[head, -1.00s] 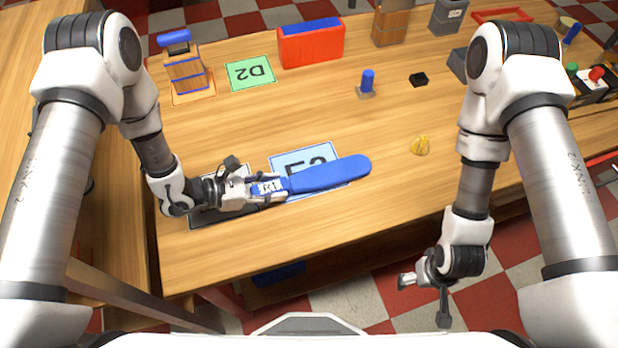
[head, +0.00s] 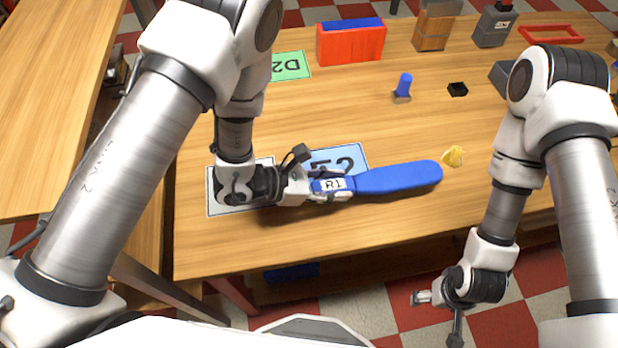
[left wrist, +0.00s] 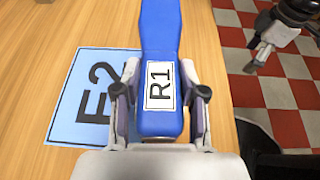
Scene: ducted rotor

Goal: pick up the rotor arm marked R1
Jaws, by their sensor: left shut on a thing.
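The blue rotor arm (head: 400,178) carries a white R1 label and lies lengthwise over the front part of the blue E2 card (head: 350,156). My left gripper (head: 330,186) is shut on its labelled end, with one finger on each side. In the left wrist view the rotor arm (left wrist: 160,30) runs away from between the fingers (left wrist: 158,105), with its label facing up. I cannot tell whether it touches the table. My right gripper (head: 432,316) hangs in front of the table edge, away from the rotor arm; its fingers appear apart with nothing between them.
A yellow lump (head: 453,156) lies just beyond the rotor arm's free end. Farther back are a blue peg on a base (head: 403,87), a small black block (head: 457,90), a red bin (head: 350,46) and a green D2 card (head: 291,66). A white card (head: 228,203) lies under my left wrist.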

